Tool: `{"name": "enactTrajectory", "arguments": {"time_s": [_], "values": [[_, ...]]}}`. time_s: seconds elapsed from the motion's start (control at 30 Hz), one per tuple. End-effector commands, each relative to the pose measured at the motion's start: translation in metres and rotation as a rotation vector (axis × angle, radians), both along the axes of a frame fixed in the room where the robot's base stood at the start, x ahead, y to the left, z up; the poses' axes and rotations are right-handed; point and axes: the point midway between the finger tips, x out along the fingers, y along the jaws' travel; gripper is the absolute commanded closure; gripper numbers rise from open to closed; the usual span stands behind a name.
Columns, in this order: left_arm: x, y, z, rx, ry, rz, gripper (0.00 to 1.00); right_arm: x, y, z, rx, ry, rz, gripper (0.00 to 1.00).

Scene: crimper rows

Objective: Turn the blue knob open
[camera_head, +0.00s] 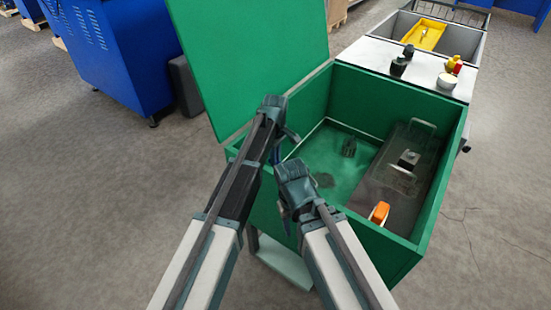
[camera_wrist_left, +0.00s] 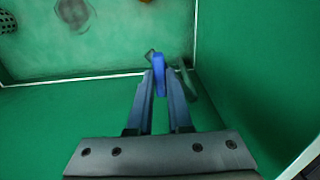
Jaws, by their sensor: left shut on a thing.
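The blue knob (camera_wrist_left: 159,74) shows in the left wrist view as a narrow, upright blue handle against the inside green wall. A dark grey fitting (camera_wrist_left: 186,80) sits just beside and behind it. My left gripper (camera_wrist_left: 161,82) is shut on the knob, with a finger on each side. In the head view my left gripper (camera_head: 277,148) reaches over the left wall of the green box, and I cannot make out the knob there. My right gripper (camera_head: 285,213) hangs near the box's front wall; its finger gap cannot be made out.
The green box (camera_head: 395,88) has a raised green panel at its back left. Inside are a dark grey object (camera_head: 349,148), a clear container (camera_head: 408,150) and an orange item (camera_head: 379,212). A white worktop (camera_head: 425,69) with small items adjoins it.

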Motion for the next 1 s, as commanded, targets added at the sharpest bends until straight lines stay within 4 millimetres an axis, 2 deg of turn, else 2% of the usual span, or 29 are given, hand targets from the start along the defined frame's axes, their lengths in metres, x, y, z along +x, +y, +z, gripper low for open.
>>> {"name": "enactTrajectory", "arguments": {"time_s": [0.47,0.5,0.63,0.67,1.0], "values": [[-0.0001,0.0000,-0.0001,0.000,0.000,0.013,1.00,0.0000,0.0000,-0.0001,0.000,0.000,0.000,0.50],[-0.0001,0.0000,-0.0001,0.000,0.000,0.013,0.79,0.0000,0.0000,-0.0001,0.000,0.000,0.000,0.50],[-0.0001,0.0000,-0.0001,0.000,0.000,0.012,0.56,0.0000,0.0000,-0.0001,0.000,0.000,0.000,0.50],[-0.0001,0.0000,0.0000,0.000,0.000,0.012,0.53,0.0000,0.0000,0.0000,0.000,0.000,0.000,0.50],[0.0000,0.0000,0.0013,0.000,0.000,0.011,0.53,0.0000,0.0000,0.0013,0.000,0.000,0.000,0.50]]}}
